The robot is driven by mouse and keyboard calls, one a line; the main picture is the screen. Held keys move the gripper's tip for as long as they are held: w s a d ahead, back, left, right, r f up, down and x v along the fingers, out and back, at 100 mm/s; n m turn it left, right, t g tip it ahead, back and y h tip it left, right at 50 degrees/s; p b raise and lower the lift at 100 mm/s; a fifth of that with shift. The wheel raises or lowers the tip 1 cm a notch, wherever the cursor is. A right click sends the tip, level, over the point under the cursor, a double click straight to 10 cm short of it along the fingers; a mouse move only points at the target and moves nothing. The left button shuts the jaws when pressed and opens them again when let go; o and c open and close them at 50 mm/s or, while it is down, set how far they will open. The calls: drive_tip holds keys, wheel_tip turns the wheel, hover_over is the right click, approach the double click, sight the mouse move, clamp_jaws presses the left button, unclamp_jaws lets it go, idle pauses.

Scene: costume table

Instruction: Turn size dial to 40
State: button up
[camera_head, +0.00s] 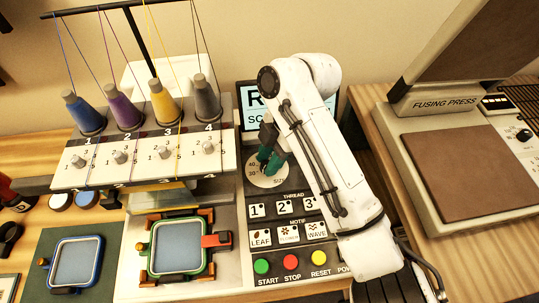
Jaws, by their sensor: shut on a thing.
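My white arm comes in from the right and covers the right part of the panel.
Below the dial are THREAD buttons, MOTIF buttons, and START (261,266), STOP (290,261) and RESET (319,257) buttons. A screen (326,103) stands behind, partly hidden. Thread cones (163,102) stand left; the fusing press (455,150) is right.

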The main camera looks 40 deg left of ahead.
drive_tip(key=m+p, duration=0.2)
drive_tip(key=m+y+p, duration=0.1)
drive_tip(key=shift+s+d+r+m+t+p, duration=0.1)
drive_tip(key=shift+d+r+m+t+p, duration=0.05)
drive_tip(key=shift+r+m+t+p, duration=0.15)
drive_tip(key=m+p, duration=0.2)
drive_tip(key=m+t+y+p, duration=0.1)
drive_tip(key=m+p, duration=0.1)
drive_tip(key=shift+s+f+m, duration=0.1)
drive_tip(key=shift+s+m, duration=0.05)
drive_tip(key=shift+m, duration=0.15)
drive_tip(key=m+t+y+p, duration=0.1)
drive_tip(key=m+p, duration=0.1)
drive_tip(key=m, duration=0.1)
drive_tip(key=shift+s+d+m+t+p, duration=0.1)
drive_tip(key=shift+m+t+p, duration=0.2)
drive_tip(key=shift+t, duration=0.1)
drive_tip(key=shift+f+m+t+p, duration=0.1)
drive_tip(key=shift+m+t+p, duration=0.5)
drive_tip(key=shift+m+p, duration=0.8)
drive_tip(key=shift+m, duration=0.5)
drive_tip(key=o, duration=1)
drive_tip(key=shift+f, duration=0.1)
drive_tip(key=b+v, duration=0.1)
drive_tip(key=v, duration=0.9)
drive_tip(key=shift+s+d+r+b, duration=0.1)
drive_tip(key=shift+s+r+b, duration=0.1)
drive_tip(key=shift+r+b, duration=0.2)
